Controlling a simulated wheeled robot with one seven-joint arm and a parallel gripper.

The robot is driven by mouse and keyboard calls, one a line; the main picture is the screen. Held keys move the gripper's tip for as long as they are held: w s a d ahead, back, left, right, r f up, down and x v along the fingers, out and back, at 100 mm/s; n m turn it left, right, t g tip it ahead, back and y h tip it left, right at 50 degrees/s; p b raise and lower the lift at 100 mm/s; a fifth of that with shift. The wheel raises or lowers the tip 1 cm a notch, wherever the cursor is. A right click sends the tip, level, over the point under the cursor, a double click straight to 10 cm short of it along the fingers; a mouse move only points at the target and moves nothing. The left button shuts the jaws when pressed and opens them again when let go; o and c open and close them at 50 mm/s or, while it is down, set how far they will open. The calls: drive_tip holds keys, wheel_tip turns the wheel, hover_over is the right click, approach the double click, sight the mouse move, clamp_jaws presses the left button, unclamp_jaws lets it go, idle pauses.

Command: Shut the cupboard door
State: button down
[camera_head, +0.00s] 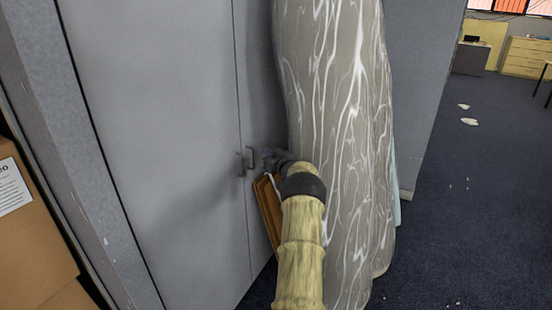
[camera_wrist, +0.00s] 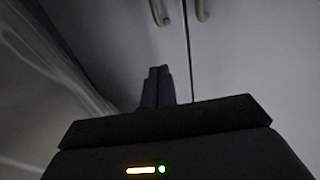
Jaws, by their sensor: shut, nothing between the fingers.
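The grey cupboard has a left door (camera_head: 160,130) and a narrower visible right door (camera_head: 258,90). They meet at a thin vertical seam, and both look flush or nearly so; I cannot tell if a small gap remains. Two bar handles (camera_head: 246,160) flank the seam, and they also show at the top of the wrist view (camera_wrist: 180,10). My gripper (camera_head: 268,155) is just right of the handles, close to the right door. In the wrist view its dark fingers (camera_wrist: 157,88) are together and empty, beside the seam. I cannot tell whether they touch the door.
A brown slatted object (camera_head: 268,210) lies beside my forearm, partly hidden. Cardboard boxes (camera_head: 30,230) stand at far left. Open dark carpet (camera_head: 470,200) stretches to the right, with pale scraps on it.

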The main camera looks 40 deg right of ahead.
drive_tip(key=shift+s+d, duration=0.15)
drive_tip(key=shift+s, duration=1.25)
drive_tip(key=shift+d, duration=0.1)
drive_tip(key=w+a+r+g+p, duration=0.1)
drive_tip(key=w+a+r+g, duration=0.1)
drive_tip(key=a, duration=0.5)
drive_tip(key=w+a+r+g+p, duration=0.1)
drive_tip(key=w+a+r, duration=0.2)
drive_tip(key=a, duration=0.5)
drive_tip(key=s+a+g+y+p, duration=0.1)
drive_tip(key=s+a+g, duration=0.15)
drive_tip(key=a, duration=0.65)
drive_tip(key=s+a+g+p, duration=0.15)
drive_tip(key=s+a, duration=0.25)
drive_tip(key=a, duration=0.5)
drive_tip(key=s+a+n+g+y+p, duration=0.1)
drive_tip(key=s+a+g, duration=0.3)
drive_tip(key=s+a, duration=0.7)
drive_tip(key=s+a+f+n+g+y, duration=0.1)
drive_tip(key=s+a+g+y, duration=0.1)
drive_tip(key=s+a, duration=0.9)
drive_tip(key=s+g, duration=0.1)
drive_tip(key=s, duration=0.5)
drive_tip(key=shift+a+n+g+p, duration=0.15)
drive_tip(key=shift+n+g+p, duration=0.2)
drive_tip(key=shift+n+g, duration=0.05)
